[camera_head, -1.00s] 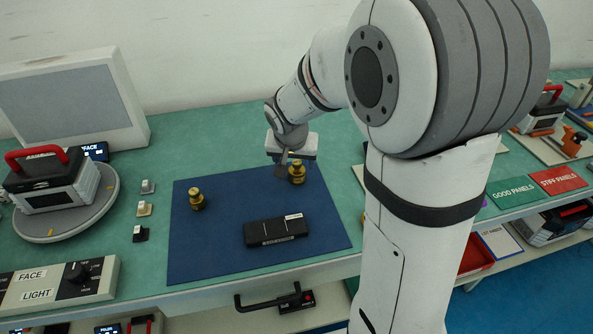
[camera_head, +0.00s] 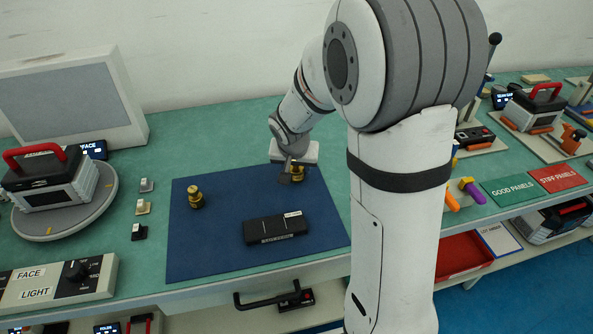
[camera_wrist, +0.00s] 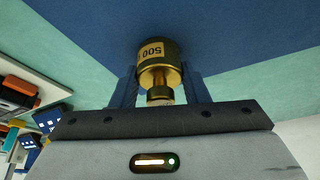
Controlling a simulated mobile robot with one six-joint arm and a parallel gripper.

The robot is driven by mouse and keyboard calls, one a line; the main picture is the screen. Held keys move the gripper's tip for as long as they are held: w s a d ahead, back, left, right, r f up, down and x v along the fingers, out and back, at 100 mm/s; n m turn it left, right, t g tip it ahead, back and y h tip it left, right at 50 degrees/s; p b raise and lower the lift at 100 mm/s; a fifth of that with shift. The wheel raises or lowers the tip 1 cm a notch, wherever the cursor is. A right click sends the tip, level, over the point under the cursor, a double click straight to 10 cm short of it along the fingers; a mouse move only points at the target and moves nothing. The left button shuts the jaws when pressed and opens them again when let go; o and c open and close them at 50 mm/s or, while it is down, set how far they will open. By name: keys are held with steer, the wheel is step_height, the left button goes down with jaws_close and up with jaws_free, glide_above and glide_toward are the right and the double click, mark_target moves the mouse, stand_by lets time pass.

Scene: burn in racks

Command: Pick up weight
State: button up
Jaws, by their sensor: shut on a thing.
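A brass weight marked 500 (camera_wrist: 157,62) sits between the blue fingers of my gripper (camera_wrist: 160,88) in the wrist view. My gripper (camera_head: 290,172) is shut on it. In the head view the same weight (camera_head: 298,173) shows partly behind the gripper, at the back right of the dark blue mat (camera_head: 215,250). I cannot tell whether it touches the mat. A second brass weight (camera_head: 195,197) stands upright on the left part of the mat, apart from my gripper.
A black box (camera_head: 275,229) lies on the mat in front of the weights. Small switches (camera_head: 144,207) are left of the mat, beside a round turntable (camera_head: 88,212) with a red-handled unit (camera_head: 45,180). Orange and purple tools (camera_head: 468,190) and green panels sign (camera_head: 511,191) are at right.

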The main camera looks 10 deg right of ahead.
steer(key=c, duration=0.7)
steer(key=shift+r, duration=0.2)
step_height(320, 180, up, 9)
steer(key=shift+r+p, duration=0.2)
steer(key=shift+p, duration=0.65)
steer(key=w+r+n+p, duration=0.1)
steer(key=r+p, duration=0.1)
steer(key=p, duration=0.5)
steer(key=r+n+y+p, duration=0.1)
steer(key=r+p, duration=0.1)
steer(key=p, duration=0.6)
steer(key=w+r+n+p, duration=0.1)
steer(key=r+n+p, duration=0.1)
steer(key=p, duration=0.6)
steer(key=shift+w+r+y, duration=0.3)
